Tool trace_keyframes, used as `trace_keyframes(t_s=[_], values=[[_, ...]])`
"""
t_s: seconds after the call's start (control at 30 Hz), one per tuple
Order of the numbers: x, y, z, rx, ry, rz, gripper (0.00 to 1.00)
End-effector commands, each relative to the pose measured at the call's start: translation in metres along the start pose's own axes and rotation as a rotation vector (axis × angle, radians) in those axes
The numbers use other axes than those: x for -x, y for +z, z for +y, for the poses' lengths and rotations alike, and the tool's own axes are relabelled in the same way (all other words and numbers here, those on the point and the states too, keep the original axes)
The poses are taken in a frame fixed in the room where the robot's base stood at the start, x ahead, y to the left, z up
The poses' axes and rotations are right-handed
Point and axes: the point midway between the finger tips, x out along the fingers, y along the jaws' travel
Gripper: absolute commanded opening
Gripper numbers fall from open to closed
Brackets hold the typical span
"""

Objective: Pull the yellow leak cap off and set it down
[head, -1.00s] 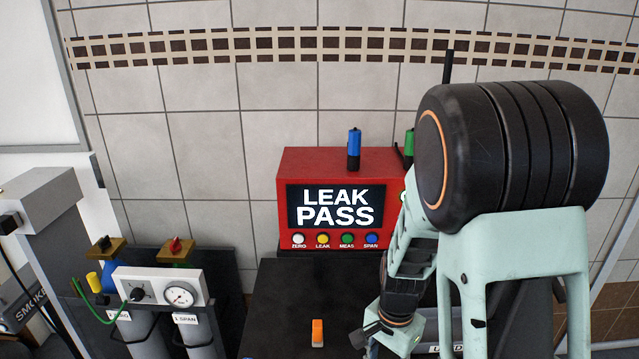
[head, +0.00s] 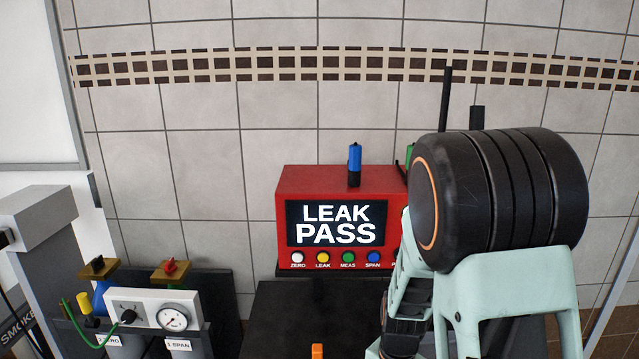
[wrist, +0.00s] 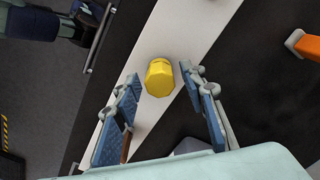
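The yellow leak cap (wrist: 160,77) shows in the wrist view as a faceted yellow piece over a pale strip (wrist: 190,30). My gripper (wrist: 163,82) is open, with one blue-padded finger on each side of the cap. Gaps show between the cap and both fingers, so it is not gripped. How far the cap lies below the fingertips is hard to tell. In the head view my arm hides the gripper and this cap.
A red analyser (head: 284,215) reading LEAK PASS stands on a black top (head: 280,320), with a blue piece (head: 354,165) on it. An orange item (head: 317,351) also shows in the wrist view (wrist: 304,45). Gas bottles with a gauge panel (head: 150,308) stand at left.

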Motion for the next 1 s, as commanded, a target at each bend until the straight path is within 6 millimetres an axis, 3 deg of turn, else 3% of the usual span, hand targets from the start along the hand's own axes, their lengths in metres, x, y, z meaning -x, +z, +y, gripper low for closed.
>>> trace_keyframes(t_s=[0.03, 0.33, 1.0], values=[[0.0, -0.0001, 0.0, 0.0, 0.0, 0.0, 0.31], [0.0001, -0.0001, -0.0001, 0.0, 0.0, 0.0, 0.0], [0.0073, -0.0001, -0.0002, 0.0, 0.0, 0.0, 0.0]])
